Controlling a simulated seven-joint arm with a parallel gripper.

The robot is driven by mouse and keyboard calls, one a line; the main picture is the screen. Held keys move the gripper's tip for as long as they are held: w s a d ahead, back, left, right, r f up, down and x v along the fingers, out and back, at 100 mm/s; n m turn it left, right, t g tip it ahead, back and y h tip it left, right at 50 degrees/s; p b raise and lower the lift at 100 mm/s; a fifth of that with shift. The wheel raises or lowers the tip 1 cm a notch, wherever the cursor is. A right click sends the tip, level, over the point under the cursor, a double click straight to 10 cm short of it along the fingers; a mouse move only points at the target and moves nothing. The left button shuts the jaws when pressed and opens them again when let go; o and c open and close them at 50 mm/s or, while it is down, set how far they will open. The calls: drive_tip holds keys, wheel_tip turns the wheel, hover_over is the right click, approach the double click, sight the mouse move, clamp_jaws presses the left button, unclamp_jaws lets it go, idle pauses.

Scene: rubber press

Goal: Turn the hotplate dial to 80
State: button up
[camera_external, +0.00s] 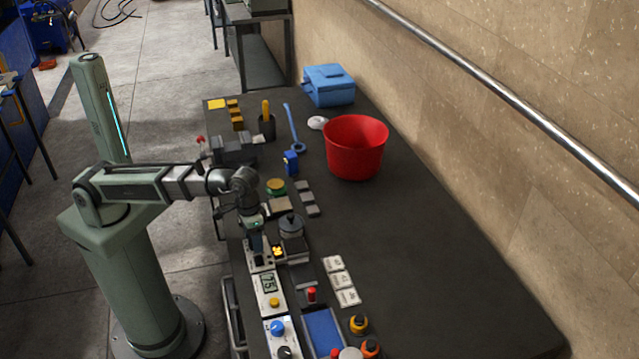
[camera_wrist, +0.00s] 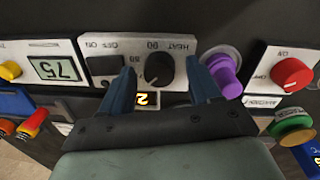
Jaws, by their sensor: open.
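The hotplate dial (camera_wrist: 158,68) is a round black knob on a white panel marked HEAT, seen upside down in the wrist view. A white mark shows on it, but I cannot read its setting for sure. My gripper (camera_wrist: 163,90) is open, with one blue finger on each side of the dial and apart from it. The fingertips reach about level with the knob. In the outside view my gripper (camera_external: 256,243) points down over the panel row and hides the dial.
A digital display (camera_wrist: 57,68) sits left of the dial in the wrist view. A purple knob (camera_wrist: 222,72) is close by the right finger. A red knob (camera_wrist: 291,74) is farther right. A red bucket (camera_external: 355,150) stands farther back. The table's right side is clear.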

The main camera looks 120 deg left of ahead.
drive_tip(key=shift+f, duration=0.1)
drive_tip(key=shift+c, duration=0.3)
drive_tip(key=c, duration=1)
drive_tip(key=shift+m, duration=0.4)
drive_tip(key=m, duration=0.5)
drive_tip(key=shift+w, duration=0.1)
drive_tip(key=m, duration=0.5)
drive_tip(key=shift+m, duration=0.4)
drive_tip(key=o, duration=1.1)
drive_tip(key=shift+c, duration=0.2)
